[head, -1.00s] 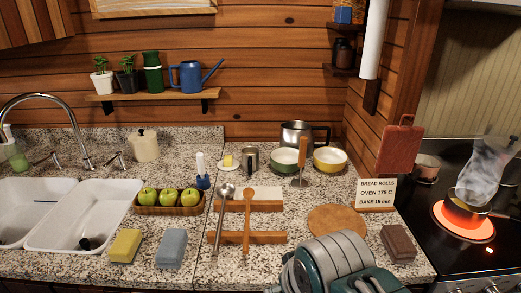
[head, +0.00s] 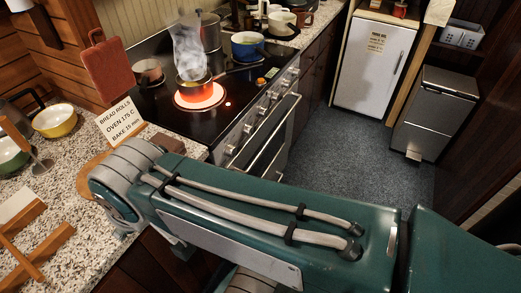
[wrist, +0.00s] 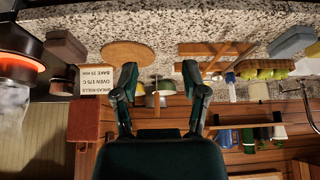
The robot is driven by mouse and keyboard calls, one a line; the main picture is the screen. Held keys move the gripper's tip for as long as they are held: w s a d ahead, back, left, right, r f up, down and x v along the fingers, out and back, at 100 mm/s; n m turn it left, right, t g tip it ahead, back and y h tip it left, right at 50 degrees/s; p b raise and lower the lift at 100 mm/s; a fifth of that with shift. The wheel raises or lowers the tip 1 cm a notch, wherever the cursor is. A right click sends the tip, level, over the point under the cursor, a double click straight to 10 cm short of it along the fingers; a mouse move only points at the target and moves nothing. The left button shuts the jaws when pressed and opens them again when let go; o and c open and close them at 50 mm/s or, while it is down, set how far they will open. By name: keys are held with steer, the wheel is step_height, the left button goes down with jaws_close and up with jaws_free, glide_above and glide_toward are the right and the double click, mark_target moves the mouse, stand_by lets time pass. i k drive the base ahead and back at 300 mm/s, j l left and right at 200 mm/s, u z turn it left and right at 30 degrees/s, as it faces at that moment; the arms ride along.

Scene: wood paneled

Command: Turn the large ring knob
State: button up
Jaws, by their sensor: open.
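The stove front (head: 240,140) carries a row of several round metallic knobs (head: 262,110) along its upper edge, above the oven door handle (head: 272,135). They are small in the head view, and I cannot tell which one is the large ring knob. No knob is visible in the wrist view. My gripper (wrist: 160,70) is open and empty in the wrist view, its two fingers apart, with the counter and wood wall beyond. The gripper is not visible in the head view, where my green arm crosses the foreground below the stove.
A blue pot (head: 247,47) stands farther back on the cooktop. The recipe card (head: 118,120) stands on the counter left of the stove. The floor (head: 350,140) before the stove and white fridge (head: 367,65) is clear.

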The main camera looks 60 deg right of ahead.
mark_target(230, 151)
steer(key=z, duration=0.4)
steer(key=l+z, duration=0.15)
steer(key=z, duration=0.25)
steer(key=l+z, duration=0.1)
steer(key=z, duration=0.65)
steer(key=l+z, duration=0.25)
steer(key=l, duration=0.2)
